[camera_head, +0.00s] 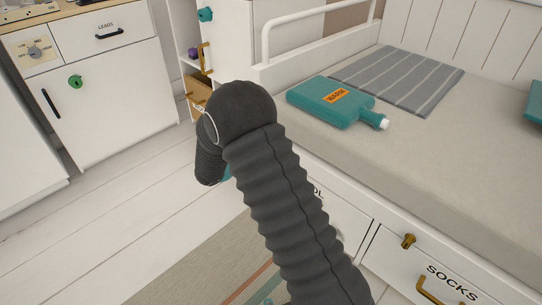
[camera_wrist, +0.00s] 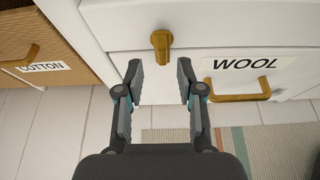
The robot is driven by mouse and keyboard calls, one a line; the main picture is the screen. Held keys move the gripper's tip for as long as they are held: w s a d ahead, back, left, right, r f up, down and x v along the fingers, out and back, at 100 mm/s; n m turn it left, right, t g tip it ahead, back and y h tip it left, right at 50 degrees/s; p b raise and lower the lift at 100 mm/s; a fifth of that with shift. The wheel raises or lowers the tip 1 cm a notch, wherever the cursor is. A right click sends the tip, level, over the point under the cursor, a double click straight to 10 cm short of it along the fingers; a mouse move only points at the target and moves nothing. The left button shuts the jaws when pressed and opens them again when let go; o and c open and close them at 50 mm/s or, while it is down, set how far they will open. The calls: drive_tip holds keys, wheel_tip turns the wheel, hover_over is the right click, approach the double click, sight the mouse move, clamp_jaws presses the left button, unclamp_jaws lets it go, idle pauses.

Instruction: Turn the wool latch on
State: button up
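The wool latch (camera_wrist: 161,45) is a small brass turn-piece at the top left of the white drawer front labelled WOOL (camera_wrist: 244,64). Its long side points up and down in the wrist view. My gripper (camera_wrist: 159,72) is open and empty, with its two dark fingertips just below the latch in the picture, one to each side of its line. I see no contact with it. In the head view my arm hides the latch and most of my gripper; only the end of the WOOL label (camera_head: 318,194) shows.
A brass handle (camera_wrist: 237,90) is right of the latch, below the label. A COTTON drawer (camera_wrist: 75,62) is at the left. In the head view, another brass latch (camera_head: 408,241) sits by the SOCKS label (camera_head: 452,282). A teal bottle (camera_head: 335,102) lies on the bed above.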

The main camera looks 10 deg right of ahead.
drive_tip(key=v, duration=0.7)
drive_tip(key=shift+a+r, duration=0.1)
drive_tip(key=s+d+f+m+g, duration=0.1)
drive_tip(key=s+f+m+g, duration=0.25)
drive_tip(key=s, duration=0.25)
drive_tip(key=s+d+r+m+g+y+p, duration=0.1)
drive_tip(key=s+d+r+m+g+y, duration=0.2)
drive_tip(key=s+m, duration=0.45)
drive_tip(key=s+d+r+m+t+y+p, duration=0.1)
drive_tip(key=s+d+r+m+y+p, duration=0.1)
drive_tip(key=s+r, duration=0.5)
drive_tip(key=s+d+r+m+t+y+p, duration=0.1)
drive_tip(key=s+d+r+m+y+p, duration=0.2)
drive_tip(key=s+r+m, duration=0.4)
drive_tip(key=s+d+r+m+t+y+p, duration=0.2)
drive_tip(key=s+r, duration=0.5)
drive_tip(key=r, duration=1)
drive_tip(key=d+m+p, duration=0.1)
drive_tip(key=m+p, duration=0.1)
drive_tip(key=m, duration=0.1)
drive_tip(key=shift+r+y+p, duration=0.4)
